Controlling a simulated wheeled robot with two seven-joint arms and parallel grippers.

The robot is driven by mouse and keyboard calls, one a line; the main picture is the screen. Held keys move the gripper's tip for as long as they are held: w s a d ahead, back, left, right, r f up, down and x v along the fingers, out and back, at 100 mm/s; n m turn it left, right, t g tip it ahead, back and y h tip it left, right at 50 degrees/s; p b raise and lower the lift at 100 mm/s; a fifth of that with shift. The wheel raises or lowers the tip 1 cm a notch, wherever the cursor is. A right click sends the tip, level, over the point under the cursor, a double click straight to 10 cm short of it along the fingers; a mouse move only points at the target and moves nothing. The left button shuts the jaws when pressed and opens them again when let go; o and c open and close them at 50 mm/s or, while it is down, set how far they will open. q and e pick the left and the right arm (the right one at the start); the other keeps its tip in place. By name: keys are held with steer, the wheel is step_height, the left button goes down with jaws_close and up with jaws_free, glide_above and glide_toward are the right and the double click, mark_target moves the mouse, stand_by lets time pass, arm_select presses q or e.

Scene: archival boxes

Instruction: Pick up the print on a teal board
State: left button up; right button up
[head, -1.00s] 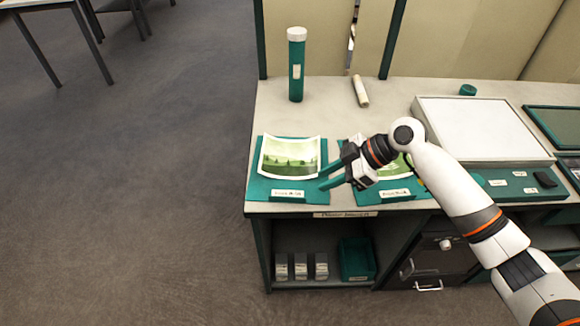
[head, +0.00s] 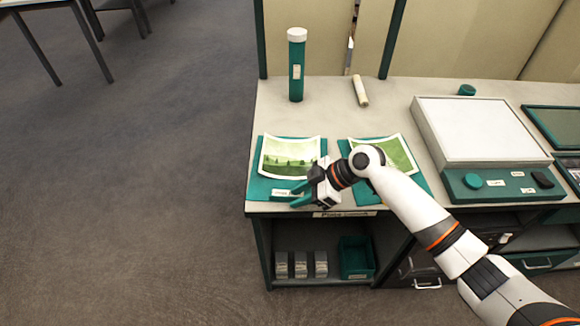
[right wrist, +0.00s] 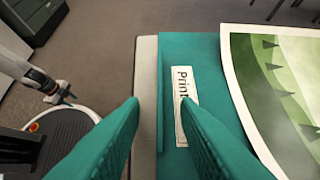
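A green landscape print (head: 290,152), its edges curling up, lies on a teal board (head: 258,188) at the counter's left front. A second green print (head: 398,150) lies on another teal board (head: 418,184) to its right, partly hidden by my right arm. My right gripper (head: 296,196) is open and empty at the left board's front edge, near its label. In the right wrist view its teal fingers flank the white label (right wrist: 182,105) on the board; the print (right wrist: 285,85) lies to the right of them. My left gripper (right wrist: 64,96) is small at the left there; its opening is unclear.
A teal tube with a white cap (head: 296,70) stands behind the left board, and a cream roll (head: 360,91) lies to its right. A white-topped box (head: 472,130) stands farther right. Below is a shelf with grey boxes (head: 300,265) and a teal bin (head: 356,258).

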jaws_close()
